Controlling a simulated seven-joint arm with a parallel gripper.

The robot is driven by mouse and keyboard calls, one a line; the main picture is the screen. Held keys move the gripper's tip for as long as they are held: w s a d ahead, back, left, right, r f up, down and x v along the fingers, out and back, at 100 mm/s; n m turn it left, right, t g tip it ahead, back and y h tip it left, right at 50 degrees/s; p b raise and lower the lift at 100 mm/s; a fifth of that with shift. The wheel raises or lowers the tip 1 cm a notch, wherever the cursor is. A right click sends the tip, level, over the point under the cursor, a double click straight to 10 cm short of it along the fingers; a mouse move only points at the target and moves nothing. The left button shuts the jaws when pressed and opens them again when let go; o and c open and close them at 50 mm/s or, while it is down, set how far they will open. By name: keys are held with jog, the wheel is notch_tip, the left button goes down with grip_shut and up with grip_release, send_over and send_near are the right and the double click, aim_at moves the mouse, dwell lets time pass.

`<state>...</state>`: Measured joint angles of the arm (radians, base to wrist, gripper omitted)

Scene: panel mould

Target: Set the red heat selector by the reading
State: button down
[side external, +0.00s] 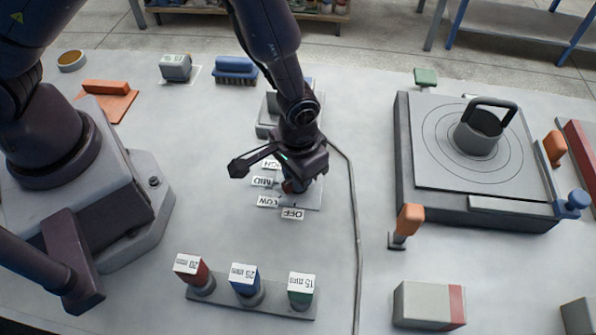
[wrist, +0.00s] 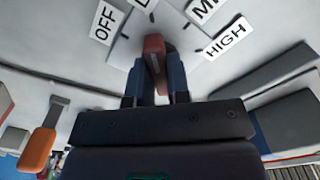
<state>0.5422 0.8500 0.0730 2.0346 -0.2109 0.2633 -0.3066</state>
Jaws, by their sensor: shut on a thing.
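The red heat selector (wrist: 153,46) is between my gripper's two fingers in the wrist view. My gripper (wrist: 154,88) is shut on it. In the side view my gripper (side external: 291,186) comes down over the selector's pale plate (side external: 313,196), and the selector is mostly hidden. Labels OFF (wrist: 103,22), a cropped one starting with L, MID (wrist: 203,8) and HIGH (wrist: 226,38) curve around the selector. Its upper end in the wrist view lies roughly below the cropped label, but its exact setting is hard to tell. I can make out no reading in either view.
A grey box (side external: 268,122) stands behind my gripper. A dark cable (side external: 356,230) runs along the right. A mould plate (side external: 440,150) with a handled pot (side external: 480,130) is further right. A rack (side external: 225,299) of red, blue and green labelled blocks lies in front.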

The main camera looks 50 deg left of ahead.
dwell(0.4)
jog(key=c, duration=1.1)
grip_release()
jog(key=shift+r, duration=0.1)
notch_tip(320, 180, up, 13)
jog(key=shift+f, duration=0.1)
